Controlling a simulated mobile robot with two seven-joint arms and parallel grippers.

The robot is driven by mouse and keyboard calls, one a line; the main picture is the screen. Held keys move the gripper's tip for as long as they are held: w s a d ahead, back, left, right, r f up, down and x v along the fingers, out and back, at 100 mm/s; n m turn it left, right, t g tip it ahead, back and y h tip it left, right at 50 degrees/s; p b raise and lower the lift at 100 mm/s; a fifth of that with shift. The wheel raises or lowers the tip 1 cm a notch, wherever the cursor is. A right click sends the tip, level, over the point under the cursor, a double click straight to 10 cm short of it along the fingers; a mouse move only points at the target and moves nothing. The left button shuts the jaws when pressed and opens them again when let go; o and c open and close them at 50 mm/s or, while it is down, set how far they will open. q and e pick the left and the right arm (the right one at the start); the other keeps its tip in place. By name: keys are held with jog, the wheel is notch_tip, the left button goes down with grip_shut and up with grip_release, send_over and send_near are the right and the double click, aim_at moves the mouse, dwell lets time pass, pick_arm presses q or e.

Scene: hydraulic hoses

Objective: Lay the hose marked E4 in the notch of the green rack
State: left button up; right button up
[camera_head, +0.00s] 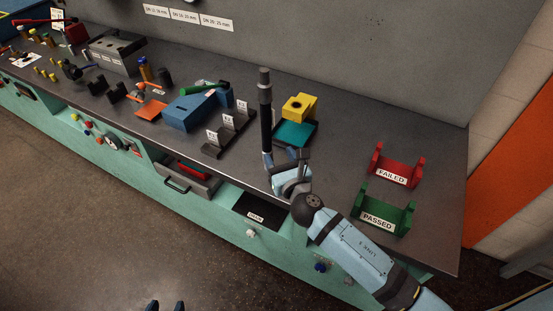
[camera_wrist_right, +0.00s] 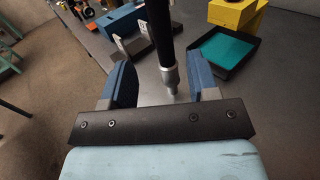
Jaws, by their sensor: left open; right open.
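A black hose (camera_head: 266,120) with grey metal end fittings stands roughly upright over the bench; no E4 mark is readable on it. My right gripper (camera_head: 283,157) is open at its lower end. In the right wrist view, the hose's lower metal fitting (camera_wrist_right: 170,72) is between the spread blue fingers (camera_wrist_right: 165,80), with a gap on each side. What supports the hose cannot be told. The green rack (camera_head: 385,211), labelled PASSED, is empty at the bench's right front. My left gripper (camera_head: 165,305) is open at the bottom edge, away from the bench.
A red rack (camera_head: 397,168) labelled FAILED stands behind the green one. A grey holder with label cards (camera_head: 229,133), a blue block (camera_head: 195,110), a teal-floored tray (camera_head: 294,135) and a yellow block (camera_head: 299,107) are nearby. Bench between tray and racks is clear.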

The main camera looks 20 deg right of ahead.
pick_arm(q)
jog(key=shift+s+a, duration=0.15)
jog(key=shift+s, duration=0.15)
